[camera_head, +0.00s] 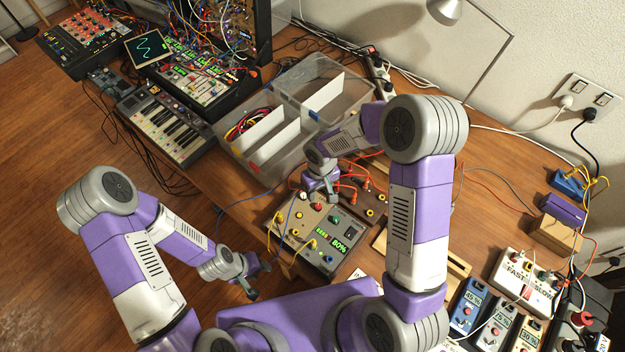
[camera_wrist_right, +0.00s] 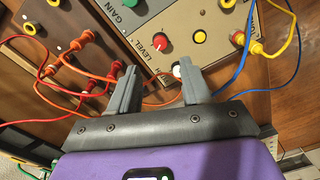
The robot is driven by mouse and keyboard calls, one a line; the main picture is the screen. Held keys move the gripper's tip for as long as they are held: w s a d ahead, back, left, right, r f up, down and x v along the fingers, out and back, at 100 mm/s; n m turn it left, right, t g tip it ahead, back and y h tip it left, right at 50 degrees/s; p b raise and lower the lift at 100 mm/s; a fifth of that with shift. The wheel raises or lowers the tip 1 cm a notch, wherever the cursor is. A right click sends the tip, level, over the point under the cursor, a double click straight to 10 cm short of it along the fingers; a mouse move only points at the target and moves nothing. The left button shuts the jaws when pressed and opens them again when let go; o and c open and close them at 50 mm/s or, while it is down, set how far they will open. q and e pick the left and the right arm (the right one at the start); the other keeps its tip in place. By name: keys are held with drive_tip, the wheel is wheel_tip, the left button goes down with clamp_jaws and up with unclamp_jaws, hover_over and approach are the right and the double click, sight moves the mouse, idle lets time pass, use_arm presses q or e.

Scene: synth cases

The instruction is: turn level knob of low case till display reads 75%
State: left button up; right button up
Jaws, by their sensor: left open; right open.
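The low case (camera_head: 312,252) is a grey-beige box with a green-lit display (camera_head: 340,246) reading 80%. Its red level knob (camera_head: 318,207) is at the far edge; in the right wrist view the red knob (camera_wrist_right: 159,41) stands beside the word LEVEL. My right gripper (camera_head: 321,198) is open over that edge. In the wrist view its fingertips (camera_wrist_right: 158,72) are spread, with the red knob just ahead of the gap between them; contact cannot be told. My left gripper (camera_head: 258,279) is open and empty, left of the case near the table's front edge.
Yellow and blue cables (camera_head: 272,238) run from the case's left side. Orange and red plugs with cables (camera_wrist_right: 88,65) crowd the brown panel beside it. A divided clear bin (camera_head: 275,140) stands behind.

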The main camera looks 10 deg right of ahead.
sight(318, 205)
drive_tip(key=f, duration=0.4)
drive_tip(key=s+f+b, duration=0.1)
drive_tip(key=f, duration=0.1)
drive_tip(key=shift+a, duration=0.1)
drive_tip(key=shift+w+f, duration=0.1)
drive_tip(key=shift+f, duration=0.55)
clamp_jaws()
